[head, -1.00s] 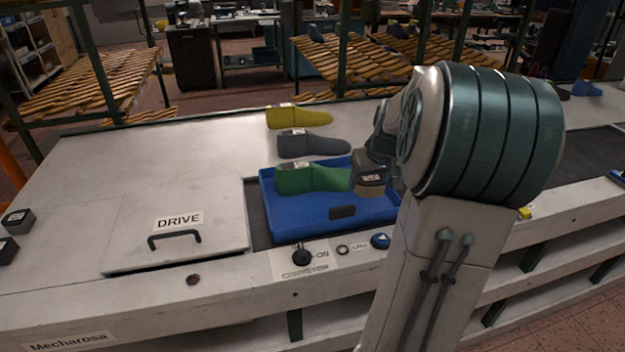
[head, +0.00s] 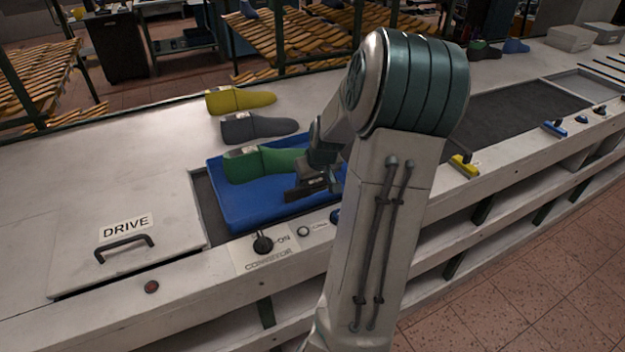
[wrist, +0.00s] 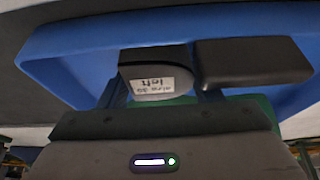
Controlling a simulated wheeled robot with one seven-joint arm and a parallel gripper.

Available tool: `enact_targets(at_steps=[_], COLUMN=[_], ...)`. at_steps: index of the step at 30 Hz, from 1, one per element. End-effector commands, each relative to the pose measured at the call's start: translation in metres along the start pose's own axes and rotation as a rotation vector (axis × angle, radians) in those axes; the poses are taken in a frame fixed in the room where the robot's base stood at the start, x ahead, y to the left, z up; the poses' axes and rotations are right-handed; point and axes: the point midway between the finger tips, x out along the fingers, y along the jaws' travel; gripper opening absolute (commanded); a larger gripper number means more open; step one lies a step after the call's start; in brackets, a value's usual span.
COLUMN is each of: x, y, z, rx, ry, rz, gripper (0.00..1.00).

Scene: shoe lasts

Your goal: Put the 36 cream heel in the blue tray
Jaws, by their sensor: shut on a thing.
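The blue tray (head: 240,212) lies in a recess of the bench; it also shows in the wrist view (wrist: 75,50). My gripper (head: 316,184) is over the right part of the tray. In the wrist view my gripper (wrist: 162,92) is shut on a dark-looking heel piece (wrist: 153,60) with a white label reading "left" upside down; its number is hard to read. No cream colour shows on it. Whether it touches the tray floor I cannot tell. A green last (head: 265,163) lies in the tray, left of my gripper.
A grey last (head: 258,127) and a yellow last (head: 240,99) lie on the bench behind the tray. The DRIVE hatch (head: 125,250) is at left, a control knob (head: 263,244) in front.

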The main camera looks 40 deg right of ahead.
Motion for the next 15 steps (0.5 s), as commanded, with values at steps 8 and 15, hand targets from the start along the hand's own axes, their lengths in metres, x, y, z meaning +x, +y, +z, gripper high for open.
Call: enact_targets(at_steps=[8,15], x=[0.0016,0.0022], y=[-0.0005,-0.0006], z=[0.0001,0.0006], rx=[-0.001,-0.001], ry=[0.001,0.001], rz=[0.000,0.000], gripper=[0.34,0.80])
